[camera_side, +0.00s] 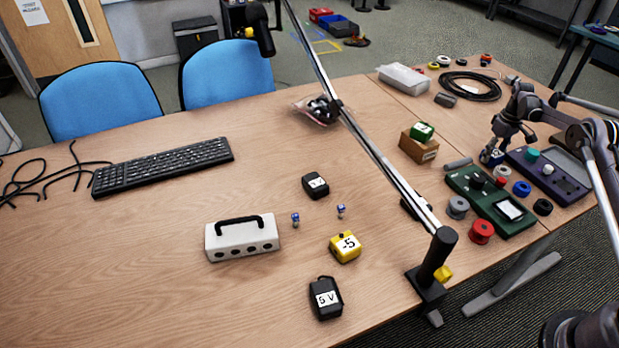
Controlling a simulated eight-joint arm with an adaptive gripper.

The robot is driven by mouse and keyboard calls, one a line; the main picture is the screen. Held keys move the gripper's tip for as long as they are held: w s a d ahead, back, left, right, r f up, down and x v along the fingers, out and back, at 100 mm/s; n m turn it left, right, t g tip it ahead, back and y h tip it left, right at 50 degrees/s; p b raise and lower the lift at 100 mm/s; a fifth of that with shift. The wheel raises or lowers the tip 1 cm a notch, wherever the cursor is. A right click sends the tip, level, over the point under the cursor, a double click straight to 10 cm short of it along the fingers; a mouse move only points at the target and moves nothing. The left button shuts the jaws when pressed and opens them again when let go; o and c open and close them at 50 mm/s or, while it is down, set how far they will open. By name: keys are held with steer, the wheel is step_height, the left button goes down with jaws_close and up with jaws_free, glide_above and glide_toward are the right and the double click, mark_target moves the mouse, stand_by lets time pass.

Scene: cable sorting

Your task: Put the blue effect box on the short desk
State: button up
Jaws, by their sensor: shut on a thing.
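My gripper (499,143) is at the right of the side view, pointing down. It is shut on a small dark blue box with a white marking, the blue effect box (489,157). The box is close beside the dark green device and the dark purple device; I cannot tell whether it touches the surface. A seam divides the wooden surface into a large desk (130,255) at the left and another desk (455,128) at the right, which seems the shorter one. The box appears over the right desk.
Around the gripper are the green device (514,216), the purple device (561,181), and several spools, including a red one (481,232). A black cable coil (470,86) lies behind. A clamped metal pole (375,150) crosses the view. A yellow box (345,247) and white case (242,238) stand left.

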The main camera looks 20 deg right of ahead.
mark_target(494, 152)
steer(key=shift+f, duration=0.1)
steer(key=o, duration=1)
step_height(494, 152, up, 12)
steer(key=f, duration=0.1)
steer(key=w+a+r+t, duration=0.1)
steer(key=a+r, duration=1)
steer(key=r, duration=0.1)
steer(key=s+a+r+t+h, duration=0.1)
steer(key=s+a+r, duration=0.25)
steer(key=a, duration=0.35)
steer(key=s+a+r+t, duration=0.1)
steer(key=s+a+r, duration=0.1)
steer(key=a+r, duration=0.3)
steer(key=s+a+f+t, duration=0.2)
steer(key=s+a+f, duration=0.1)
steer(key=s+a, duration=0.6)
steer(key=s+a+f+t+y, duration=0.1)
steer(key=s+a+f, duration=0.3)
steer(key=s+a, duration=0.5)
steer(key=shift+s+t, duration=0.6)
steer(key=shift+s, duration=0.05)
